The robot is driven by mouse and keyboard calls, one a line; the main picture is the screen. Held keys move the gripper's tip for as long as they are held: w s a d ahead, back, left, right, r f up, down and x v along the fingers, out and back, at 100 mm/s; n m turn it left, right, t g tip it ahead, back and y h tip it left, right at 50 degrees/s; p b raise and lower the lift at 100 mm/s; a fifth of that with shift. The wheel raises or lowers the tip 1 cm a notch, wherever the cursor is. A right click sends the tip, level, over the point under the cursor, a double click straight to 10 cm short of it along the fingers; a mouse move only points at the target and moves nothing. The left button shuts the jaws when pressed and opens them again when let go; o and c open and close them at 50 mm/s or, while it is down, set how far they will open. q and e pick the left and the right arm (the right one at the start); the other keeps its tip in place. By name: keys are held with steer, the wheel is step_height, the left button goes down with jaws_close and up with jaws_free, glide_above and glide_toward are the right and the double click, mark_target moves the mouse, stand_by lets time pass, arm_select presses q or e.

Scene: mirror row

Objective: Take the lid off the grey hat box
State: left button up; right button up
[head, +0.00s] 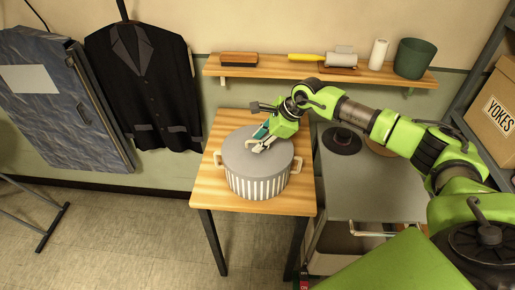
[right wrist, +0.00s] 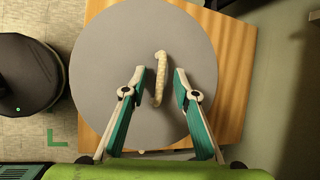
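The grey hat box (head: 258,185) stands on a small wooden table (head: 212,190), with white stripes on its side and a light handle on each side. Its flat grey lid (head: 240,152) is on top; the lid also fills the middle of the right wrist view (right wrist: 118,45). A pale rope handle (right wrist: 160,78) arches from the lid. My right gripper (head: 262,146) is over the lid. In the right wrist view its teal fingers (right wrist: 159,80) are open, one on each side of the rope handle, with visible gaps. My left gripper is out of view.
A black hat (head: 341,140) lies on the grey cabinet (head: 350,185) to the right of the table. A wall shelf (head: 290,69) with a brush, roller and green pot runs behind. A dark jacket (head: 145,85) hangs to the left.

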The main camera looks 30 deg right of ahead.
jaws_close()
steer(key=shift+r, duration=0.1)
steer(key=shift+r, duration=0.15)
steer(key=r+b, duration=0.1)
steer(key=r, duration=0.2)
steer(key=shift+s+a+b, duration=0.1)
steer(key=shift+s+b, duration=0.1)
steer(key=shift+b, duration=0.15)
steer(key=s+a+r+b, duration=0.6)
steer(key=s+r, duration=0.3)
steer(key=s, duration=0.3)
steer(key=shift+s+r, duration=0.15)
steer(key=shift+s, duration=0.05)
